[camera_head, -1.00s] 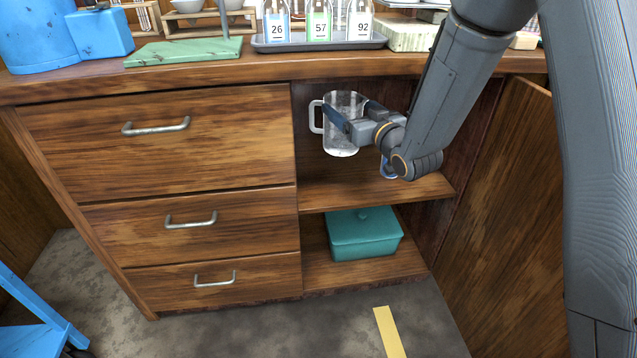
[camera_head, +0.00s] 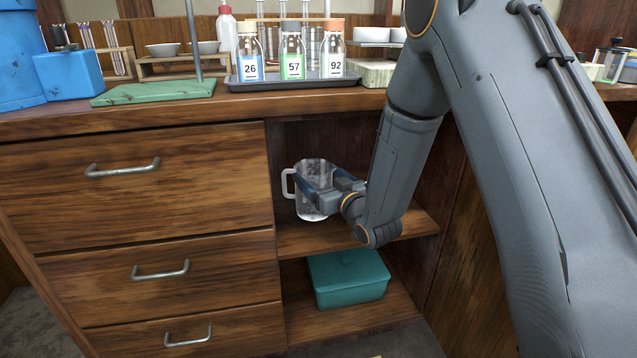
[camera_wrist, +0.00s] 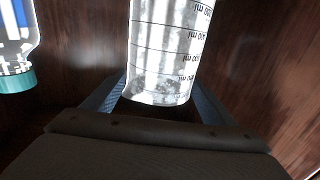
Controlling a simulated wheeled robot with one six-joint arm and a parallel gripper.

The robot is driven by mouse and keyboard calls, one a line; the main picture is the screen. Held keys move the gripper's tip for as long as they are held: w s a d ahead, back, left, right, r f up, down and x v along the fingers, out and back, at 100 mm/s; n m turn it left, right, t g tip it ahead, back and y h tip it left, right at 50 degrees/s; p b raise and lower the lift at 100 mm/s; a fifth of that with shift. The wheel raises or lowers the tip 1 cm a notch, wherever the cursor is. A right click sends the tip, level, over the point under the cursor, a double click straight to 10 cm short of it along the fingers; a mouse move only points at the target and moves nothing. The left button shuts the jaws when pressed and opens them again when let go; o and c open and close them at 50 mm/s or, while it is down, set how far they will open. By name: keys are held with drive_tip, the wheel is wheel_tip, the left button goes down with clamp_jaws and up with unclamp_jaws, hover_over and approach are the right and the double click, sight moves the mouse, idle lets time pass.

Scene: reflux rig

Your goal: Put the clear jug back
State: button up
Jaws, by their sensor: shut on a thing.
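The clear jug (camera_head: 318,177) is upright inside the open cupboard, at the level of its upper shelf (camera_head: 300,238). Its handle points left in the head view. My gripper (camera_head: 318,188) is shut on the jug from the right, one finger on each side. In the wrist view the jug (camera_wrist: 165,50) shows volume marks and sits between the two fingers (camera_wrist: 160,98). I cannot tell whether the jug's base touches the shelf or hangs just above it.
A teal lidded box (camera_head: 348,280) stands on the lower shelf. A bottle with a teal cap (camera_wrist: 15,55) shows at the left in the wrist view. Drawers (camera_head: 150,190) lie left of the cupboard. The counter above holds a tray (camera_head: 292,84) with labelled bottles.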

drive_tip(key=shift+f, duration=0.5)
drive_tip(key=o, duration=1.6)
drive_tip(key=shift+c, duration=0.2)
